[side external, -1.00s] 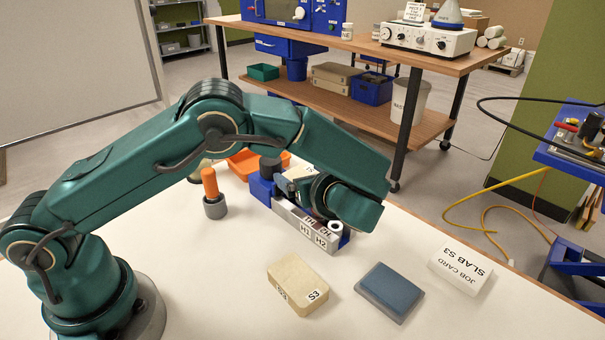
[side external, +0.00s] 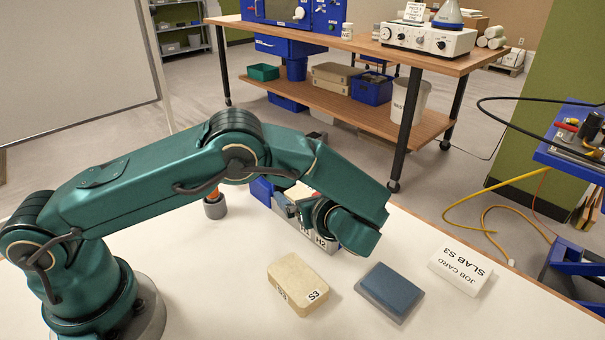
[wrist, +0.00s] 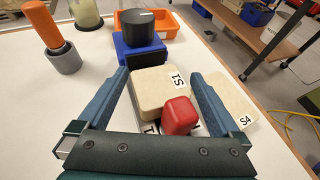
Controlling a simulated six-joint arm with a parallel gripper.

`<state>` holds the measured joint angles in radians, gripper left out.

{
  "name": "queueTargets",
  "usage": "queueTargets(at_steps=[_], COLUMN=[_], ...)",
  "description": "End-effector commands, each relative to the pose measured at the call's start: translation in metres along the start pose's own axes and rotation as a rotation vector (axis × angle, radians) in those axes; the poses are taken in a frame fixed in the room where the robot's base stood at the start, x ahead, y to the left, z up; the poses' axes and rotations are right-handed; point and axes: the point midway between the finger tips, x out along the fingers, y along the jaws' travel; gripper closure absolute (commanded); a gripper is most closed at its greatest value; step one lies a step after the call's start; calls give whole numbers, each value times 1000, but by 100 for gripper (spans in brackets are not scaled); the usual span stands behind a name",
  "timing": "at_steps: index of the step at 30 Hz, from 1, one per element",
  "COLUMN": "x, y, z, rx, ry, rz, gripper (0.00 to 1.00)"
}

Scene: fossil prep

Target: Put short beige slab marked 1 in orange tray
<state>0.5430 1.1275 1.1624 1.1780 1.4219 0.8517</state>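The short beige slab marked S1 (wrist: 158,88) lies between my gripper's two blue-grey fingers in the wrist view. A red block (wrist: 180,116) overlaps the slab's near right part. In the side view my gripper (side external: 308,208) is low over the grey block with H1 and H2 labels, mostly hidden by my arm. The orange tray (wrist: 163,33) stands beyond the slab in the wrist view; my arm hides it in the side view.
A blue fixture with a black knob (wrist: 140,26) stands between slab and tray. Beige slab S4 (wrist: 226,98) is right of my gripper. An orange-handled tool (wrist: 44,27) stands in a grey holder. Slab S3 (side external: 297,284), a blue-grey block (side external: 390,290) and the job card (side external: 460,268) lie in front.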

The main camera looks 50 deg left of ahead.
Motion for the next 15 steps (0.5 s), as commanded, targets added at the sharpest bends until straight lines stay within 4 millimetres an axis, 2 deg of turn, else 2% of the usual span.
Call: queueTargets(at_steps=[5, 15], x=[-3, -45], y=[0, -1], z=[0, 0], rx=[-1, -2], ry=[0, 0], rz=[-1, -3], gripper=[0, 0])
